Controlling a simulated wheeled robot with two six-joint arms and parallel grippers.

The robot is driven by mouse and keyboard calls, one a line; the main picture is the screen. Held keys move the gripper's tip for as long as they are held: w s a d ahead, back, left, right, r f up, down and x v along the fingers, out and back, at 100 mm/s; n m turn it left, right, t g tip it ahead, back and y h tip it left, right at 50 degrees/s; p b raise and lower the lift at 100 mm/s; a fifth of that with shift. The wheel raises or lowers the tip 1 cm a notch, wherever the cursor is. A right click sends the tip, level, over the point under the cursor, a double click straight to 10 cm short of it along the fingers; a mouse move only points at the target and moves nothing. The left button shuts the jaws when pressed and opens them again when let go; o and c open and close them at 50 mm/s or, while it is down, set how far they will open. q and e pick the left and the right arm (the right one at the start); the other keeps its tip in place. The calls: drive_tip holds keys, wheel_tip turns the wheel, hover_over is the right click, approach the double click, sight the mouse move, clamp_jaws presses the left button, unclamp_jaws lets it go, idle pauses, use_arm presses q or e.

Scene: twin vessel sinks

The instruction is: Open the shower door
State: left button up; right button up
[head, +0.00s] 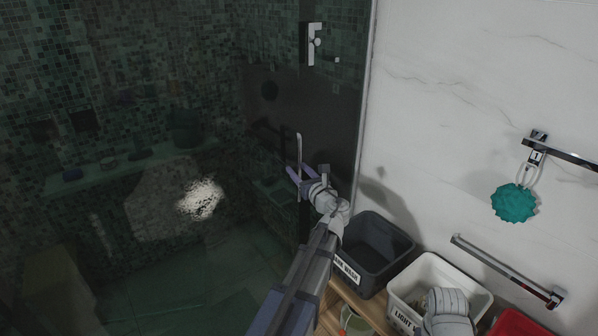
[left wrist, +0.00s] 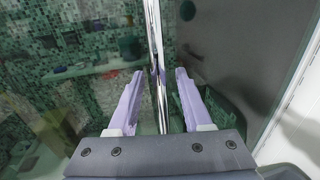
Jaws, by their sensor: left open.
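The shower door (head: 150,240) is a dark glass pane with the tiled shower behind it. Its vertical metal handle bar (head: 299,150) stands near the middle of the head view. The bar also shows in the left wrist view (left wrist: 155,50), running between the two fingers. My left gripper (head: 294,176) is open at the handle, with one lilac finger on each side of the bar in the wrist view (left wrist: 160,74). Gaps show between bar and fingers. The lower bar is partly hidden by my gripper.
A dark bin (head: 372,284) and a white bin (head: 400,290) with pale contents stand on a wooden shelf right of my left arm. A red bin (head: 515,324) is at the lower right. The marble wall carries a towel bar (head: 505,270) and a teal sponge (head: 514,203).

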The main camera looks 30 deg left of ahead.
use_arm(q)
drive_tip(key=shift+c, duration=0.2)
clamp_jaws()
idle(1.3)
